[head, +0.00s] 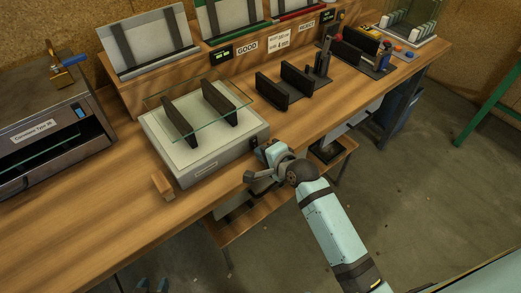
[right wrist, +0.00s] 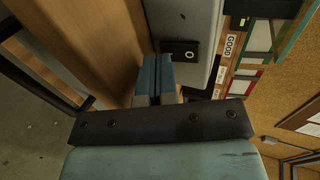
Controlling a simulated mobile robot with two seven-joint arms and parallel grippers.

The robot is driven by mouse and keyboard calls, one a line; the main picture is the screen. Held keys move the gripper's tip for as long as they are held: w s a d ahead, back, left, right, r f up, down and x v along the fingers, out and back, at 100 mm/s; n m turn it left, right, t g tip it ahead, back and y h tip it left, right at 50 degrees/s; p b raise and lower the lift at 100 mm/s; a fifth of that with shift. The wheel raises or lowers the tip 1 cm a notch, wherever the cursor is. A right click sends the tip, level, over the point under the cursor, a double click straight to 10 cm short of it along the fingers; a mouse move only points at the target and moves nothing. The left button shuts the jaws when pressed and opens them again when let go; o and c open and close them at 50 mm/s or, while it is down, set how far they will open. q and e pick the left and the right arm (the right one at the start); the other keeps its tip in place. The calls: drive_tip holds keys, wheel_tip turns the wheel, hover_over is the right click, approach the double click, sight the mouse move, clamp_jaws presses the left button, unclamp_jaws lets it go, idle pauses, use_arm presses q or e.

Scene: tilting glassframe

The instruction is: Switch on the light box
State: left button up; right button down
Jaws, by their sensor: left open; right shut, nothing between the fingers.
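The light box (head: 237,152) is a grey box with a pale top, standing at the bench's front edge. Its top shows no bright glow. Two black racks (head: 220,101) and a clear glass pane (head: 160,103) are over it. In the right wrist view, a black switch plate with a pale ring button (right wrist: 188,54) is on the box's grey side (right wrist: 190,20). My right gripper (head: 262,153) is shut and empty at the box's front right corner; its blue fingers (right wrist: 157,62) are close beside the switch plate. Contact cannot be told. My left gripper (head: 152,286) is open at the bottom edge, away from the bench.
A wooden block (head: 162,186) lies left of the light box. A metal cabinet (head: 45,135) stands further left. Black racks (head: 285,88) stand to the right, and a shelf with panels marked GOOD (head: 247,46) runs behind. A small bench (head: 325,155) sits below the front edge.

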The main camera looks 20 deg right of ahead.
drive_tip(key=shift+w+a, duration=0.2)
drive_tip(key=shift+w, duration=0.3)
drive_tip(key=shift+f, duration=0.1)
drive_tip(key=shift+w+f, duration=0.1)
drive_tip(key=shift+t, duration=0.3)
